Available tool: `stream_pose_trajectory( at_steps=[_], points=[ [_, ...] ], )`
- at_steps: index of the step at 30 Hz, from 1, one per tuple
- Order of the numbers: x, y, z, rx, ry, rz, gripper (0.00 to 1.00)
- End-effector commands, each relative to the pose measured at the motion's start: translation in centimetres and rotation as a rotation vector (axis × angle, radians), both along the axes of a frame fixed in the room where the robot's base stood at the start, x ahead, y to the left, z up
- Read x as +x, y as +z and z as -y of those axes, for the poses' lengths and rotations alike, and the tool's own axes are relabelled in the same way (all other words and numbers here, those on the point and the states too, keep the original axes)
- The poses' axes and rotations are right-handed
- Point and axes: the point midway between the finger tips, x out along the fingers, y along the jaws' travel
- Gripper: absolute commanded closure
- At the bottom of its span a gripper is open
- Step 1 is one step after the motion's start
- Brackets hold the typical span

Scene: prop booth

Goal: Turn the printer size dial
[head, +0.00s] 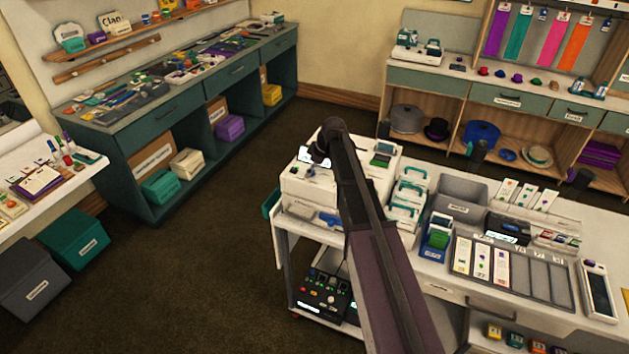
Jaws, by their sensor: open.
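The white printer (299,186) stands on the left end of the white counter in the head view. A small screen with a green edge (384,147) shows on its top right. My dark arm crosses in front of the printer from the bottom of the view. My gripper (315,153) is at the arm's far end, over the printer's top left part, small and dark. It is open, and I see nothing held in it. I cannot make out the size dial; the arm and gripper cover part of the printer's top. Whether the gripper touches the printer is unclear.
Right of the arm are teal-handled white devices (408,193), a grey bin (460,193) and a card tray (510,268). A black control box with knobs (323,296) sits on a shelf below. Open floor (200,270) lies to the left.

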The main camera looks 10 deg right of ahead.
Motion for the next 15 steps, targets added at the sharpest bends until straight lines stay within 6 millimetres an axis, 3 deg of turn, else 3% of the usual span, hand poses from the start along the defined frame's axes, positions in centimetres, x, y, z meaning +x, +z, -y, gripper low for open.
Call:
stream_pose_trajectory(
  at_steps=[15],
  points=[
    [-0.18, 0.01, -0.08, -0.001, -0.156, 0.001, 0.24]
  ],
)
